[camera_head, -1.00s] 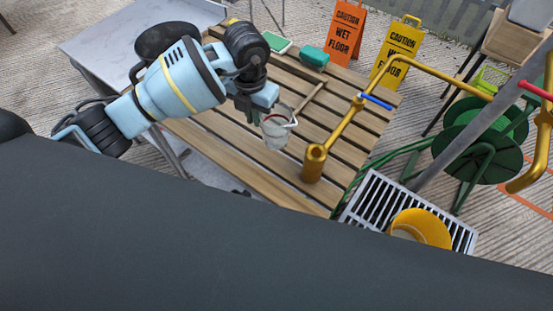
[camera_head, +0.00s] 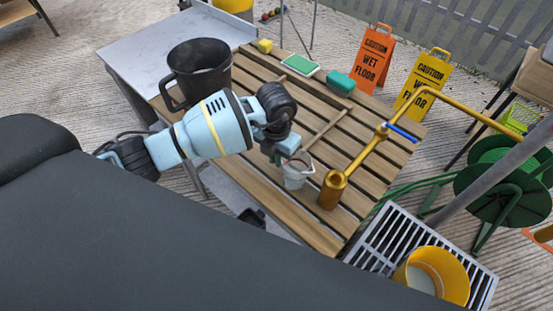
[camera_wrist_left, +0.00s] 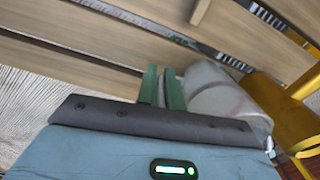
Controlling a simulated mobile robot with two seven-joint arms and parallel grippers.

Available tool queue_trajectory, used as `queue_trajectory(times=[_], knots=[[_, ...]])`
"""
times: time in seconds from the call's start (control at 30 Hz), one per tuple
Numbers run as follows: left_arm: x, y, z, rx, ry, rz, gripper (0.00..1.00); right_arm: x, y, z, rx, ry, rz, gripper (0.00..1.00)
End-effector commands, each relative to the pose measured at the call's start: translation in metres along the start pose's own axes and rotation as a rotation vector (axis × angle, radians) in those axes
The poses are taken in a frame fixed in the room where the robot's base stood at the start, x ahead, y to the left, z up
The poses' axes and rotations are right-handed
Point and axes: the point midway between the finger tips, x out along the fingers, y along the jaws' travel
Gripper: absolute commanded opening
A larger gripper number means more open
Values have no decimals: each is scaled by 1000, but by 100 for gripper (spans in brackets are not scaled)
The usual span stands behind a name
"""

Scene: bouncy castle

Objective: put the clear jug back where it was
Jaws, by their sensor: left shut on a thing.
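The clear jug (camera_head: 297,174) is a small see-through vessel with a reddish line and a pale handle. It is upright over the front slats of the wooden table (camera_head: 262,183), left of the brass pipe's lower end; I cannot tell whether it touches the slats. My left gripper (camera_head: 281,157) is shut on the jug at its upper left side. In the left wrist view the green fingers (camera_wrist_left: 163,88) are close together against the jug (camera_wrist_left: 220,95), which lies to their right. My right gripper is not in view.
The brass pipe (camera_head: 333,188) with a blue lever stands close right of the jug. A large dark mug (camera_head: 200,72) stands at the table's left. A wooden-handled tool, green sponge (camera_head: 341,82) and green-topped tray (camera_head: 299,65) lie behind. A yellow bucket (camera_head: 447,267) stands on the floor grate (camera_head: 374,247).

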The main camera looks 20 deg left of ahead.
Motion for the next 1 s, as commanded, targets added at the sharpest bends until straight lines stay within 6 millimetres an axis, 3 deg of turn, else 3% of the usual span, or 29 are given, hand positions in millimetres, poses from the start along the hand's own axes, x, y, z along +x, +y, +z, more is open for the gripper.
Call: queue_trajectory(times=[0.1,0.5,0.53,0.7,1.0], knots=[[14,0,0,0,2,0,0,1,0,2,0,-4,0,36],[18,0,0,0,0,0,0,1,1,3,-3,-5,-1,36],[19,0,0,0,0,0,10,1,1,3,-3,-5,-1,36],[18,0,0,0,0,1,30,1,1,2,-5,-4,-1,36],[16,0,0,0,-1,0,30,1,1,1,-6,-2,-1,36]])
